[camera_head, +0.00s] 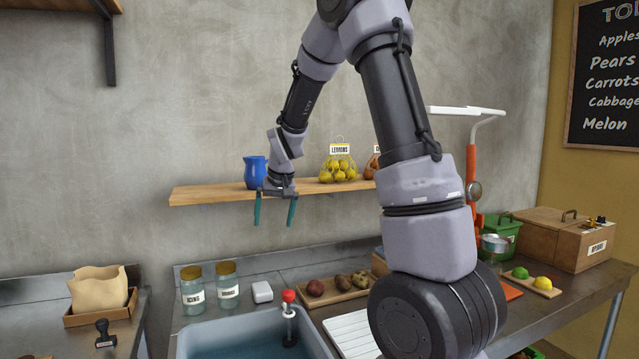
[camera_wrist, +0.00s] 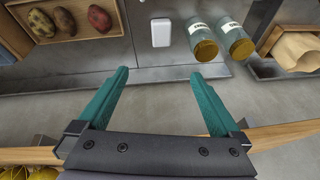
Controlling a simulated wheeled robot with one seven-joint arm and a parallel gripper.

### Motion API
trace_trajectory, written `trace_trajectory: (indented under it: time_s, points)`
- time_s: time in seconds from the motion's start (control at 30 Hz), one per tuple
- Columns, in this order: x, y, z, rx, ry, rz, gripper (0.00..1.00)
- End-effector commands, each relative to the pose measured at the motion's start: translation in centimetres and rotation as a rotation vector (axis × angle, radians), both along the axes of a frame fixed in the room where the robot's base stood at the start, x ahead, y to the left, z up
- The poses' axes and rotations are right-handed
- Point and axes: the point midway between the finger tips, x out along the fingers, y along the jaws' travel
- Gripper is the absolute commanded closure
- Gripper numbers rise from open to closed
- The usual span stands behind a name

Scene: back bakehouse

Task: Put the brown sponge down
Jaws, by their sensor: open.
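My gripper (camera_head: 274,223) hangs in front of the wooden wall shelf, with its two teal fingers pointing down and spread apart. In the wrist view my gripper (camera_wrist: 159,76) is open, with nothing between the fingers. I cannot make out a brown sponge in either view; my arm hides part of the counter and shelf in the head view.
The shelf (camera_head: 215,193) holds a blue jug (camera_head: 255,172) and bagged lemons (camera_head: 338,168). Below stand two jars (camera_head: 228,287), a white box (camera_head: 262,292), a potato tray (camera_head: 337,296) and a sink basin (camera_head: 205,346) with a red-topped tap (camera_head: 289,312). A paper bag (camera_head: 98,288) stands left.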

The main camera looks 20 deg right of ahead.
Motion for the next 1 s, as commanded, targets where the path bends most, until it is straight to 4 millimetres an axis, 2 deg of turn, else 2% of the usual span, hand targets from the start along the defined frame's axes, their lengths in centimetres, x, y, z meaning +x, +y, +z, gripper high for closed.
trace_trajectory:
  time_s: [0.03, 0.1, 0.3, 0.4, 0.53, 0.7, 0.83, 1.0]
  points:
    - [-1.5, -0.5, 2.4, 0.020, -0.018, -0.016, 0.00]
    - [-3.7, -1.0, 5.0, 0.042, -0.036, -0.037, 0.00]
    - [-10.5, -2.3, 11.0, 0.102, -0.084, -0.087, 0.00]
    - [-14.1, -2.7, 13.2, 0.129, -0.109, -0.110, 0.00]
    - [-19.0, -3.1, 15.2, 0.159, -0.143, -0.136, 0.00]
    - [-24.6, -3.4, 16.4, 0.191, -0.182, -0.166, 0.00]
    - [-27.5, -3.3, 16.6, 0.205, -0.202, -0.181, 0.00]
    - [-29.0, -3.3, 16.5, 0.213, -0.211, -0.190, 0.00]
